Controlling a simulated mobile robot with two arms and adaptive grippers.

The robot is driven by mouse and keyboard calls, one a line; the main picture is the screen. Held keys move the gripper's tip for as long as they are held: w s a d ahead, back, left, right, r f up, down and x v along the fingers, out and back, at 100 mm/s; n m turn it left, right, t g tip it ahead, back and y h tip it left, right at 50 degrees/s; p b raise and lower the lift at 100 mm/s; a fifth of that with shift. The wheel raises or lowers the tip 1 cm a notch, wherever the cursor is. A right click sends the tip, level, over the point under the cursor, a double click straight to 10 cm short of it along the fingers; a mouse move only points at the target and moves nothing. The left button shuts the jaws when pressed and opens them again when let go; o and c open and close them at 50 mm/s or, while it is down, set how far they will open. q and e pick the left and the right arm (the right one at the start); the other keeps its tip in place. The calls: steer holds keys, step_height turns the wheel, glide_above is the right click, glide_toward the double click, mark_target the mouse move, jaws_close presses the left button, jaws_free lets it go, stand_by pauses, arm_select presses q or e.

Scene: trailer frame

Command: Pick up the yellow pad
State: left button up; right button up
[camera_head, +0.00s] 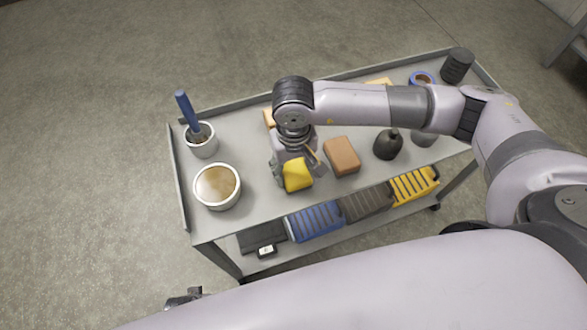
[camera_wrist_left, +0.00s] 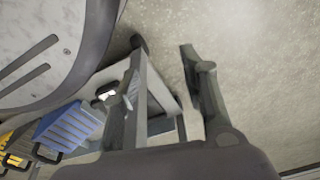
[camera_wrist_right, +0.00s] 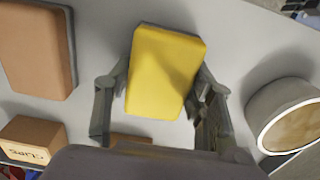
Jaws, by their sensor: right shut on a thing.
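The yellow pad (camera_head: 297,175) is at the near edge of the grey cart's top. It fills the middle of the right wrist view (camera_wrist_right: 163,70). My right gripper (camera_head: 292,165) is over it from above, with one finger at each side of the pad, shut on it. I cannot tell whether the pad touches the cart top or is slightly above it. My left gripper (camera_wrist_left: 163,75) is open and empty, over the floor beside the cart. A small part of it shows at the bottom of the head view.
The cart top (camera_head: 250,150) also holds an orange-brown block (camera_head: 342,155) right of the pad, a bowl (camera_head: 217,186) and a cup with a blue handle (camera_head: 201,140) at left, and a dark bottle (camera_head: 388,144). Blue (camera_head: 316,222), dark and yellow ribbed items line the near side.

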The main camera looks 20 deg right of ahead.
mark_target(293, 168)
steer(key=c, duration=0.4)
steer(key=shift+r, duration=0.1)
steer(key=shift+r, duration=0.5)
arm_select(q)
steer(key=shift+s+a+f+p, duration=0.15)
steer(key=shift+s+f+p, duration=0.45)
steer(key=shift+s+f, duration=0.95)
arm_select(e)
step_height(293, 168, up, 19)
